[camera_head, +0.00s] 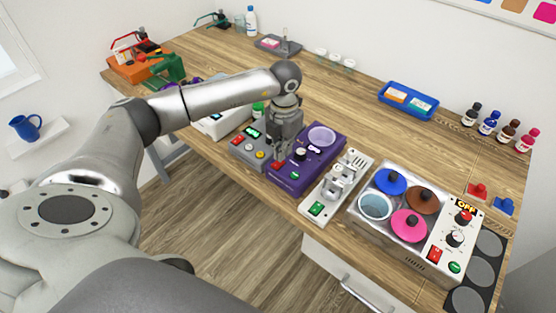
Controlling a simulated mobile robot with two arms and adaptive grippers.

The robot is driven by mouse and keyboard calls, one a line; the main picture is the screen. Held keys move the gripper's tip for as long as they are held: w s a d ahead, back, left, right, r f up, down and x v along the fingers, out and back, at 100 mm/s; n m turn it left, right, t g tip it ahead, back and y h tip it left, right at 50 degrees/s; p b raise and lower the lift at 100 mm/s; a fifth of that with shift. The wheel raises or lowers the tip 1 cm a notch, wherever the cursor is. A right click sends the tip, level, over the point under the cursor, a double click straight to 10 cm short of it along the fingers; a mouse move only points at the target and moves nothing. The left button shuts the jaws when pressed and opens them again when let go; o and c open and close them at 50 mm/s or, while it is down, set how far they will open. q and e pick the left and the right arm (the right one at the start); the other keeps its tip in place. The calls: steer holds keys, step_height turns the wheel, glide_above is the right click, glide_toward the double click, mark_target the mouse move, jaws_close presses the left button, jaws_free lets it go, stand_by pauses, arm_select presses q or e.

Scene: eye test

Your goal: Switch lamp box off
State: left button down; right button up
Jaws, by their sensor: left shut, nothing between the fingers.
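No box carries a readable lamp label, so I cannot tell for certain which one is the lamp box. My left gripper (281,154) is shut and empty, pointing down over the left part of a purple box (318,166). A grey box (242,153) with a green display and coloured buttons stands just left, partly hidden by the gripper. My right gripper is out of view.
A white strip unit (332,196) with a green switch stands right of the purple box. Further right is a bath (350,222) with coloured lids and an OFF display. A blue tray (384,97) and bottles (488,126) stand behind. The middle wooden tabletop (335,105) is clear.

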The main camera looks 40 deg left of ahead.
arm_select(q)
step_height(320, 180, up, 6)
steer(key=p, duration=0.3)
steer(key=shift+f, duration=0.2)
stand_by(0.5)
